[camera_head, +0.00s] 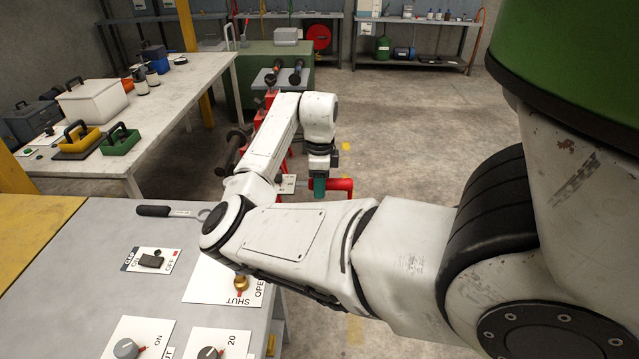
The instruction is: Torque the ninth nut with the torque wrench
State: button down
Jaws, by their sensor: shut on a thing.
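My gripper (319,183) points down at the end of my white arm, in the middle of the view. Its dark body ends in a teal-green part, beside a red tubular piece (343,187). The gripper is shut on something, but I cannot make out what. A wrench-like tool with a black handle (154,211) lies on the grey bench at the left. My elbow is just right of its metal head. I cannot tell if it is the torque wrench. No flange nut can be made out; my arm hides part of the spool area.
The grey bench (60,235) carries labelled switch and valve plates, including a brass valve (240,284). Dark round pipe parts (233,150) and red stands (272,100) are behind my forearm. A white table (200,80) stands at back left. Concrete floor (420,140) is open beyond my arm.

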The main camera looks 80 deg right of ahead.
jog(key=shift+w, duration=0.1)
dwell(0.6)
jog(key=shift+f+b, duration=1.05)
jog(key=shift+f, duration=1.25)
jog(key=shift+a+m+p, duration=0.2)
jog(key=shift+a+m, duration=0.4)
jog(key=shift+a, duration=0.65)
jog(key=shift+a+m+p, duration=0.15)
jog(key=shift+a+m, duration=0.45)
jog(key=shift+a, duration=0.6)
jog(key=shift+w, duration=0.1)
jog(key=shift+w+a+m+b, duration=0.25)
jog(key=shift+a+m, duration=0.35)
jog(key=shift+a, duration=0.6)
jog(key=shift+w+a+m+b, duration=0.1)
jog(key=shift+w+a+m, duration=0.2)
jog(key=shift+a+m, duration=0.6)
jog(key=shift+a+n, duration=0.3)
